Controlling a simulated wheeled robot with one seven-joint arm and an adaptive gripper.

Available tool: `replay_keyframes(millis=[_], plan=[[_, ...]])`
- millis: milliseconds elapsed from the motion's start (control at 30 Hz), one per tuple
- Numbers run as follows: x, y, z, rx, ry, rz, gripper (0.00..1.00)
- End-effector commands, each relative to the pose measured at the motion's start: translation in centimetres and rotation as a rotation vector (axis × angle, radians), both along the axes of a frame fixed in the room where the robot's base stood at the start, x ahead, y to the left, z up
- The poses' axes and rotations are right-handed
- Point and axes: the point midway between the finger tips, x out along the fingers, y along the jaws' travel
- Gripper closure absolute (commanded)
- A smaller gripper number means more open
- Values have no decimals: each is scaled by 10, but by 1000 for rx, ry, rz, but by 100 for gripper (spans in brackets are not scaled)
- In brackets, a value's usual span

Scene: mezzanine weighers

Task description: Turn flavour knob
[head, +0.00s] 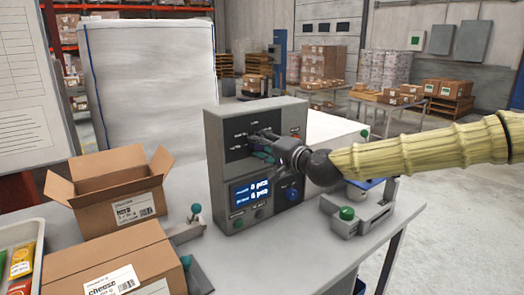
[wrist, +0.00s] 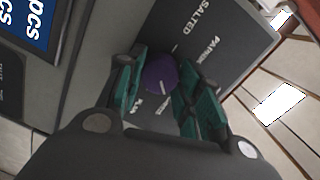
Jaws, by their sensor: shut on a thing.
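The grey control box (head: 222,150) stands on the table in the middle of the head view, with a lit blue screen (head: 250,191). My gripper (head: 264,149) reaches its upper panel from the right. In the wrist view, the round purple flavour knob (wrist: 160,73) sits between the teal fingers of my gripper (wrist: 157,82), which is shut on it. White labels surround the knob; one reads SALTED (wrist: 192,18), and others are partly hidden by the fingers. The knob's pointer direction cannot be made out. In the head view my gripper hides most of the knob.
Below the screen are small buttons, and a blue knob (head: 292,194) is at its right. An open carton (head: 119,194) and a closed carton (head: 92,262) stand left. A grey fixture with a green knob (head: 347,213) stands right.

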Motion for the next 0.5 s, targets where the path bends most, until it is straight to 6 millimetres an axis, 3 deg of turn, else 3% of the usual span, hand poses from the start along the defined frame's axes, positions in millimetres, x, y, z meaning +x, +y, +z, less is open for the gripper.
replay_keyframes(millis=[500], plan=[[1, -2, 1, 62, 42, -4, 88]])
